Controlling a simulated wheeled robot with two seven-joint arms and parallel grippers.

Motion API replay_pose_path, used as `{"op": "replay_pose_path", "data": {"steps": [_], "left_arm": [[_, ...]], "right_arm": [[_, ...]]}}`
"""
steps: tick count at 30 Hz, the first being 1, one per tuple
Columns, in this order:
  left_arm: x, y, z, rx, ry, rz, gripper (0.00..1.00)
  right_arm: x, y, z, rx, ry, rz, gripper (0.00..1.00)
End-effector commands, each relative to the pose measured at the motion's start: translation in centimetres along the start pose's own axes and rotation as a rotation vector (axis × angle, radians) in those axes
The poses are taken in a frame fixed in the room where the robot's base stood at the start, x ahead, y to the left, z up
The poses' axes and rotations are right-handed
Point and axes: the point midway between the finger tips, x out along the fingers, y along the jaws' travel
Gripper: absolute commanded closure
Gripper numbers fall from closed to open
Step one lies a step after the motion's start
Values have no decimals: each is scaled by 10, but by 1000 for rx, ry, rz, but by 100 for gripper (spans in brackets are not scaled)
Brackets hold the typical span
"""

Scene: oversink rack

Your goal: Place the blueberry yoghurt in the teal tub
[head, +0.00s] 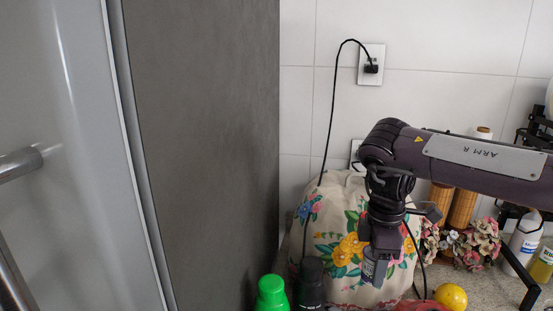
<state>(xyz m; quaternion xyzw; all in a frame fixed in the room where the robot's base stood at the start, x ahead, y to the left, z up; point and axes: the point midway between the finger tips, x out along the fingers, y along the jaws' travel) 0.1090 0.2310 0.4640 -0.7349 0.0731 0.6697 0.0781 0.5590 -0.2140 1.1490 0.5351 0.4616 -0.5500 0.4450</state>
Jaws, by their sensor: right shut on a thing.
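My right gripper (377,247) hangs pointing down from the right arm, in front of the floral cloth cover. It is shut on a small whitish-and-purple pot, which I take to be the blueberry yoghurt (369,268). The fingers cover part of the pot, and its label is too small to read. The pot is held in the air above the counter. The teal tub is not in view. My left gripper is not in view.
A floral cloth cover (331,223) stands behind the gripper. A green-capped bottle (272,293), a black bottle (312,285) and a yellow fruit (451,296) are near the bottom edge. Flowers (478,243) and bottles stand at right. A grey cabinet side (205,150) blocks the left.

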Motion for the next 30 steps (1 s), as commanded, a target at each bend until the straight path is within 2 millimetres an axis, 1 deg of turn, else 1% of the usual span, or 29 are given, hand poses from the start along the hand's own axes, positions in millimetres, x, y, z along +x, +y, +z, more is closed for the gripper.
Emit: {"op": "replay_pose_path", "data": {"steps": [3,12,15,18,21,24,30], "left_arm": [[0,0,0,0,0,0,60],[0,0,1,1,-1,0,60],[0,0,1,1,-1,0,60],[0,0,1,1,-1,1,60],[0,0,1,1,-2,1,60],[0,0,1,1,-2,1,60],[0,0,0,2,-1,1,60]], "right_arm": [[-9,-4,-4,244,10,5,78],[-28,-17,-12,875,35,2,78],[-33,-20,-14,1058,42,0,78],[-37,-24,-16,1205,47,-4,78],[-40,-26,-17,1308,51,-7,78],[-41,-27,-18,1367,53,-9,78],[-41,-28,-18,1393,53,-11,78]]}}
